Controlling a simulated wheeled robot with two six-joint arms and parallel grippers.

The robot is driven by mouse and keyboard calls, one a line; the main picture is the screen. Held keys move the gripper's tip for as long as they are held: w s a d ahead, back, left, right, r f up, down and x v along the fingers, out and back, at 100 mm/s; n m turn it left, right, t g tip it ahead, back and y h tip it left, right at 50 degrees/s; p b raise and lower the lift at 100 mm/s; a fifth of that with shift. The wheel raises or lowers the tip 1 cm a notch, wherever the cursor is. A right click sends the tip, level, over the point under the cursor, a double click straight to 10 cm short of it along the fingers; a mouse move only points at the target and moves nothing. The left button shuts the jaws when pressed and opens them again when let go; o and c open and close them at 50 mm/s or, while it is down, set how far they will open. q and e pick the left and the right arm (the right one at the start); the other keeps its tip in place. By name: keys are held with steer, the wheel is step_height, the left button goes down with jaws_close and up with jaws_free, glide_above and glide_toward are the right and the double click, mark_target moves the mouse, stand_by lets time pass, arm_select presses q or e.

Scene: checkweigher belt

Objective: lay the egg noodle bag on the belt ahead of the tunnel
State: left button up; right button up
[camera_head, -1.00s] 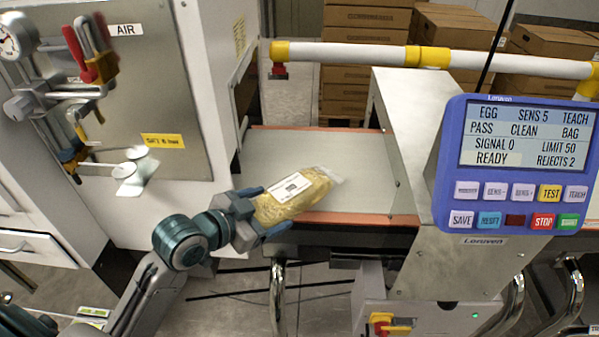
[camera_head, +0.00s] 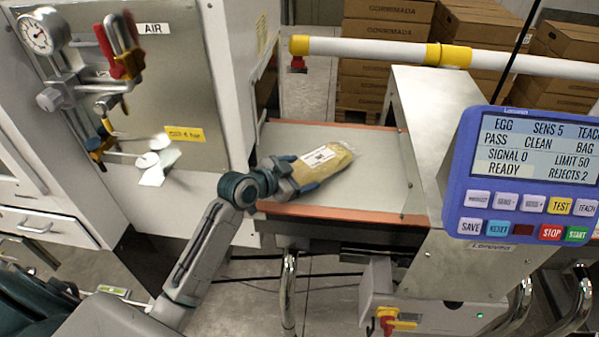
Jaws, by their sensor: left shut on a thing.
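The egg noodle bag (camera_head: 324,166) is a clear bag of yellow noodles with a white label. My left gripper (camera_head: 305,178) is shut on its near left end. The bag is over the grey belt (camera_head: 366,190), left of the tunnel (camera_head: 425,125); I cannot tell whether it touches the belt. The tunnel is a metal housing across the belt. My right gripper is not in view.
A blue control panel (camera_head: 527,178) stands in front of the tunnel and reads READY. A white rail with yellow joints (camera_head: 447,55) runs behind the belt. Orange edges (camera_head: 335,212) border the belt. Cartons (camera_head: 380,50) are stacked behind.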

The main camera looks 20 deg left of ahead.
arm_select(q)
steer(key=shift+f, duration=0.15)
steer(key=shift+f, duration=0.1)
steer(key=o, duration=1.1)
steer(key=shift+c, duration=0.2)
